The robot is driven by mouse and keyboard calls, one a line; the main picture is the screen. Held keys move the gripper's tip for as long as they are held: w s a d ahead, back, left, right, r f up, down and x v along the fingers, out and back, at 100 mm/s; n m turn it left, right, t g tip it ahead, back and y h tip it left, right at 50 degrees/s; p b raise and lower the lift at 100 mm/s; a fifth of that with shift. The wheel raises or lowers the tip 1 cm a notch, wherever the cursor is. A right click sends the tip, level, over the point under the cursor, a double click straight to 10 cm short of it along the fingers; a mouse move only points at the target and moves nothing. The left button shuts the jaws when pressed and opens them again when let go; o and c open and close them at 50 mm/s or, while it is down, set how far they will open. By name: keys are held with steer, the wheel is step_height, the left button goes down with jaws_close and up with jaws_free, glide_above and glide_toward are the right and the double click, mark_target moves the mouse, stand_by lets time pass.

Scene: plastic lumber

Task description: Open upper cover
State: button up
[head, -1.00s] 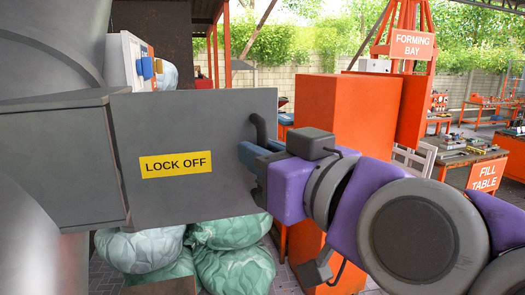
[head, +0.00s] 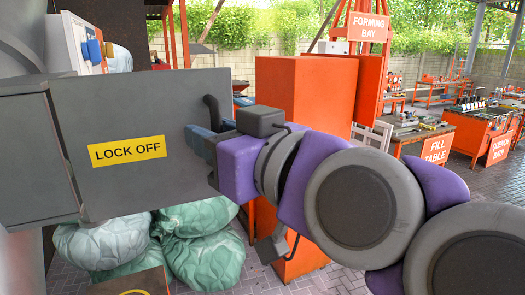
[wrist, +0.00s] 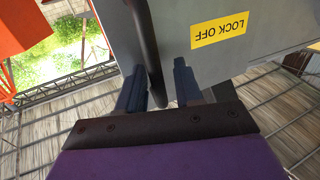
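The upper cover (head: 125,120) is a grey panel with a yellow LOCK OFF label, at left in the head view. It also fills the top right of the wrist view (wrist: 260,60), label upside down. A dark bar handle (head: 211,108) stands near its right edge. My gripper (head: 205,140) is at this handle, reaching in from the right. In the wrist view, the two blue-grey fingers (wrist: 159,72) stand apart with the handle (wrist: 144,40) between them. The handle is nearer the left finger, and a gap shows on the right. Whether that finger touches it is unclear.
Green sacks (head: 205,240) lie below the cover. A tall orange block (head: 305,95) stands behind my arm. An orange FORMING BAY frame (head: 368,30) and a FILL TABLE bench (head: 430,150) are farther back. Paved floor shows at right.

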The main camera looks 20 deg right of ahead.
steer(key=b+v, duration=0.3)
steer(key=v, duration=1.4)
steer(key=shift+s, duration=0.3)
steer(key=shift+d, duration=0.15)
steer(key=w+a+f+m+g+h, duration=0.15)
steer(key=w+f+g, duration=0.3)
steer(key=f, duration=0.85)
steer(key=w+a+f+g+h, duration=0.25)
steer(key=w+f+g, duration=0.2)
steer(key=f, duration=0.85)
steer(key=s+d+f+m+g+h, duration=0.1)
steer(key=s+f+g, duration=0.3)
steer(key=f, duration=0.5)
steer(key=s+d+f+m+g+h, duration=0.1)
steer(key=s+f+g, duration=0.4)
steer(key=f, duration=0.5)
steer(key=shift+s+d+m+h, duration=0.35)
steer(key=shift+d+m+h, duration=0.1)
steer(key=shift+d, duration=0.35)
steer(key=shift+f, duration=0.15)
